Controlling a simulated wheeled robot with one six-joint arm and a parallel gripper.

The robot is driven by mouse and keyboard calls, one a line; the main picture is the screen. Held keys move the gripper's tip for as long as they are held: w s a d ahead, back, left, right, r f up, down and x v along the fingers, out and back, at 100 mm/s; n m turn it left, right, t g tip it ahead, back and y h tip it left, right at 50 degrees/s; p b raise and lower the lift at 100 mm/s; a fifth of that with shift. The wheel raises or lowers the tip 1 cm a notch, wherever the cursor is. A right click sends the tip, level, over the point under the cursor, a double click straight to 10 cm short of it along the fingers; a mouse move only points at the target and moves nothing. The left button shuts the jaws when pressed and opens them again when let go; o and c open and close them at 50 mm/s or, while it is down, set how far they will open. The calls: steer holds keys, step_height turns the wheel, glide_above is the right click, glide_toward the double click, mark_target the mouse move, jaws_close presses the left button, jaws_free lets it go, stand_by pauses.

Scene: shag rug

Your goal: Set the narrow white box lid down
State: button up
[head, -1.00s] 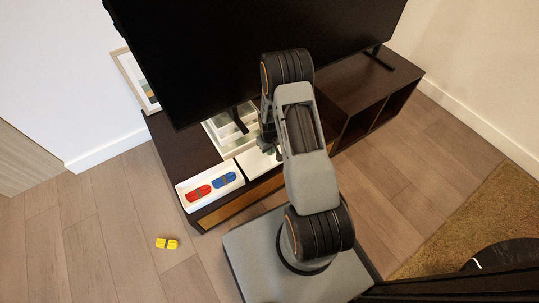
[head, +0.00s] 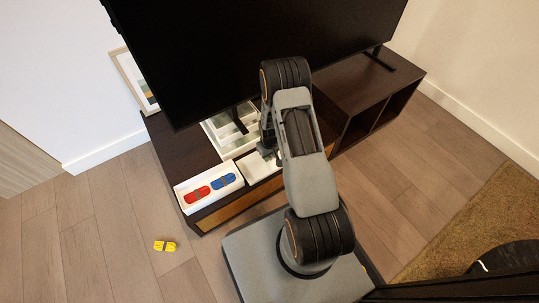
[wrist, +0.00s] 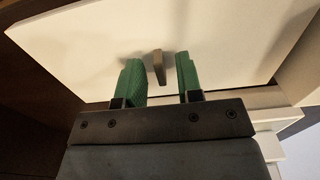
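The narrow white box lid (wrist: 225,40) is a flat white panel with a small brownish knob (wrist: 158,66). In the head view the lid (head: 256,168) lies flat on the dark cabinet, just right of the open white box, partly hidden by my arm. My gripper (wrist: 160,75) has green fingertips, one on each side of the knob, with a visible gap on both sides. It is open and holds nothing. In the head view my gripper (head: 266,148) is mostly hidden behind the arm.
The open white box (head: 187,208) holds a red toy car (head: 196,194) and a blue toy car (head: 222,181). White-framed pictures (head: 222,130) lie behind the lid, below the large TV (head: 250,50). A yellow toy car (head: 165,246) is on the floor.

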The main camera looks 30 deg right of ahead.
steer(key=s+a+r+t+p, duration=0.1)
steer(key=a+r+p, duration=0.15)
steer(key=r, duration=1.15)
steer(key=s+a+r+p, duration=0.2)
steer(key=r+p, duration=0.1)
steer(key=r, duration=1.1)
steer(key=s+a+r+t, duration=0.1)
steer(key=s+a+r, duration=0.1)
steer(key=s+r, duration=0.4)
steer(key=s+a+r+m, duration=0.1)
steer(key=s+a+r, duration=0.2)
steer(key=s+r, duration=0.3)
steer(key=shift+s+r+t, duration=0.4)
steer(key=shift+s, duration=0.1)
